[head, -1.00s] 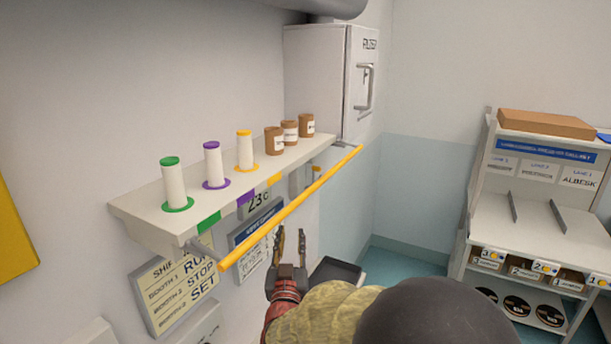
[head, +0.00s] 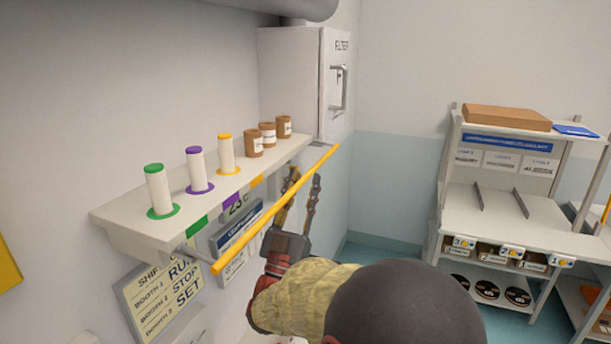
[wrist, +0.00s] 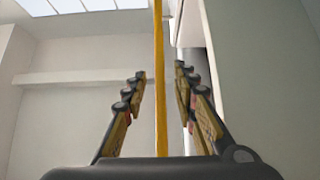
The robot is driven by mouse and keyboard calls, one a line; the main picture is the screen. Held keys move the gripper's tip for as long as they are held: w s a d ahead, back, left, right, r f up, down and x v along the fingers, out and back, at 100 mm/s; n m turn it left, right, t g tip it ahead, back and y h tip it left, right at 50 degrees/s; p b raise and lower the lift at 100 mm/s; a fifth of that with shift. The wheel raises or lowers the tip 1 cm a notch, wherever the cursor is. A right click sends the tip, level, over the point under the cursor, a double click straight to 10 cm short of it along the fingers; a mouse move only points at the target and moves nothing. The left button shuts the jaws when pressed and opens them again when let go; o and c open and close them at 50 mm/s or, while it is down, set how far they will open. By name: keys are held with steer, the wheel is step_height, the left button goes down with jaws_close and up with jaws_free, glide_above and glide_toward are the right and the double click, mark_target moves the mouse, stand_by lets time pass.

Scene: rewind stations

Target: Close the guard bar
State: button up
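The guard bar (head: 236,238) is a yellow rod that runs along the front of the white wall shelf (head: 125,212), held out from it on short arms and sitting lower than the shelf top. My gripper (head: 305,181) is raised at the bar, with its fingers open and pointing up, one on each side of the rod. In the wrist view the bar (wrist: 160,80) passes between the two spread fingers (wrist: 160,85). The fingers stand apart from the bar there, with gaps on both sides.
Green (head: 159,189), purple (head: 197,168) and yellow (head: 225,154) ringed spools and several brown jars (head: 254,143) stand on the shelf. A white filter cabinet (head: 291,75) is at its far end. A sign board (head: 160,290) hangs below. A white workstation (head: 500,211) stands at the right.

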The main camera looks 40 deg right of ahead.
steer(key=shift+x, duration=0.95)
steer(key=shift+c, duration=1.3)
steer(key=c, duration=0.4)
jaws_close()
